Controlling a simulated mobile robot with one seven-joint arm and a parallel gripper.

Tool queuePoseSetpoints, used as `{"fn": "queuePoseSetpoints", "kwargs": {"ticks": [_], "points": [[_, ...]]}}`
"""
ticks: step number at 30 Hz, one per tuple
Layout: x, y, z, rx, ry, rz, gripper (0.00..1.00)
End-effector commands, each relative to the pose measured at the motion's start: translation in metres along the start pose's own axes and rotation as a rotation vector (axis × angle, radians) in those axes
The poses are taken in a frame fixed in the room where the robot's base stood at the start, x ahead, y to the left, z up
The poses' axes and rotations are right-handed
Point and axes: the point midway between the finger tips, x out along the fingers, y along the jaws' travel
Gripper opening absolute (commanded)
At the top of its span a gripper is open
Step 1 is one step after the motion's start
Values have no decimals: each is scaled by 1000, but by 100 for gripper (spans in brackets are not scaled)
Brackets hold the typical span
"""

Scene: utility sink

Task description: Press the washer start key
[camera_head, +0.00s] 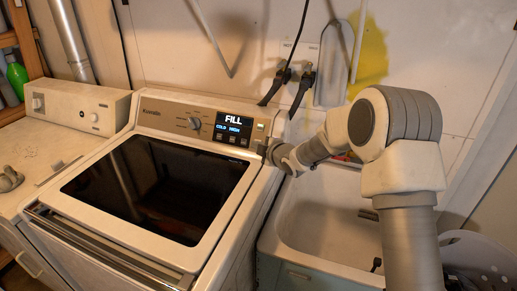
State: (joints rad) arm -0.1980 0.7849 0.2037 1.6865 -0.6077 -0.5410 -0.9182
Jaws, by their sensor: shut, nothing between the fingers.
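The washer (118,148) has a white body and a dark glass lid, which is shut. Its control panel (165,112) carries a round knob (195,123) and a lit display (235,122) reading "FILL" and "COLD WASH". My gripper (264,149) is shut and empty at the panel's right end, below the green light. It covers that part of the panel, so I cannot tell whether it touches a key.
A white utility sink (325,222) stands right of the washer, under my arm. Black hoses and taps (300,80) are on the wall behind. Another white appliance (75,108) stands at left. A pale basket (480,255) is at the lower right.

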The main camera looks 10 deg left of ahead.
Motion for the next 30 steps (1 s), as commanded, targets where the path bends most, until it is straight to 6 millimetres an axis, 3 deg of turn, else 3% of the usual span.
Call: {"fn": "queuePoseSetpoints", "kwargs": {"ticks": [9,15,30], "points": [[-61,1,1,-1,-2,2,0],[-84,1,0,-1,-2,1,0],[-91,1,0,0,0,1,0]]}}
